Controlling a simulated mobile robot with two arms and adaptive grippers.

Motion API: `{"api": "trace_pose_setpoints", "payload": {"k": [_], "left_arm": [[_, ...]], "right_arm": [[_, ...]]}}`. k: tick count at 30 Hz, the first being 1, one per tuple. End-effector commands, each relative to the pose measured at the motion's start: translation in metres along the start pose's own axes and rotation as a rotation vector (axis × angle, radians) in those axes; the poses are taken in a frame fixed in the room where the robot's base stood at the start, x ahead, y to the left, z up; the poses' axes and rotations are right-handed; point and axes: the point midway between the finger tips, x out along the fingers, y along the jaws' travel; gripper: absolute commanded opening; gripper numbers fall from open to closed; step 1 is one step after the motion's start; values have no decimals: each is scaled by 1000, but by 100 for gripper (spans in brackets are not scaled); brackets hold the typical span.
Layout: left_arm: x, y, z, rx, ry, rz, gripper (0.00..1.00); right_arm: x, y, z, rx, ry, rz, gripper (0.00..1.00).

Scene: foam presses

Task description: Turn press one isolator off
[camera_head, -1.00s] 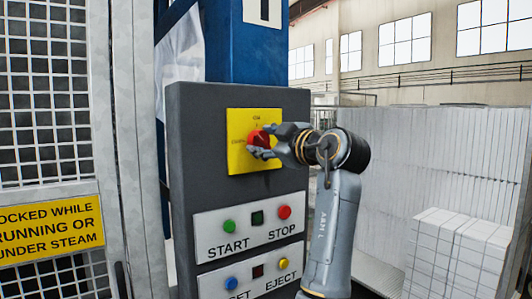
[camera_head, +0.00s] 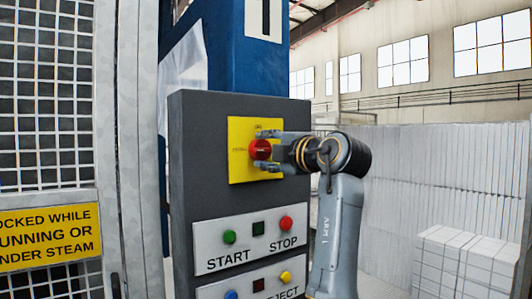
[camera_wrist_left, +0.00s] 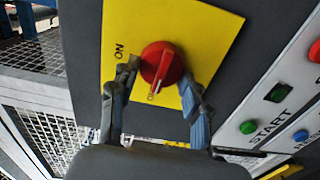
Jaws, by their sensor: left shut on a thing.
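The isolator is a red rotary knob (camera_head: 260,149) on a yellow plate (camera_head: 240,131), high on the dark grey control panel. My left gripper (camera_head: 265,148) reaches it from the right and is shut on the knob, one finger above and one below. In the left wrist view, the knob (camera_wrist_left: 165,62) sits between the fingers of my left gripper (camera_wrist_left: 158,79). Its pale pointer mark points down there, to the side of the word ON rather than at it. The other label on the plate is too small or hidden to read. My right gripper is not in view.
Below the plate are a START button (camera_head: 229,237), a STOP button (camera_head: 286,223) and a lower row with a yellow EJECT button (camera_head: 286,277). A mesh guard (camera_head: 45,110) with a yellow sign (camera_head: 48,237) stands left. White foam blocks (camera_head: 465,258) are stacked right.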

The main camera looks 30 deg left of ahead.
Motion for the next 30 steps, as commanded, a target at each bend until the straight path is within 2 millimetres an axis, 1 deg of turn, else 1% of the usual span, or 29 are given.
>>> {"api": "trace_pose_setpoints", "payload": {"k": [1, 9, 19, 20, 21, 22, 23, 30], "left_arm": [[0, 4, -1, -16, -1, 12, 16], [0, 5, -1, -50, -1, 12, 16], [0, 5, -1, -51, -1, 12, 16], [0, 5, -1, -51, -1, 13, 53], [0, 5, -1, -51, -1, 12, 61], [0, 5, -1, -50, -1, 12, 68], [0, 4, -1, -50, -1, 11, 71], [0, 2, 0, -47, -1, 7, 71]], "right_arm": [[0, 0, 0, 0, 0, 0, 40], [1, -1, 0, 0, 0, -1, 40], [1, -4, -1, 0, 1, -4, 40], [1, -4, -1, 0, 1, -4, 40], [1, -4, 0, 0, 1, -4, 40], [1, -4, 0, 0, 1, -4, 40], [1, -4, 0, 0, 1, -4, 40], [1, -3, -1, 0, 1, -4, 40]]}}
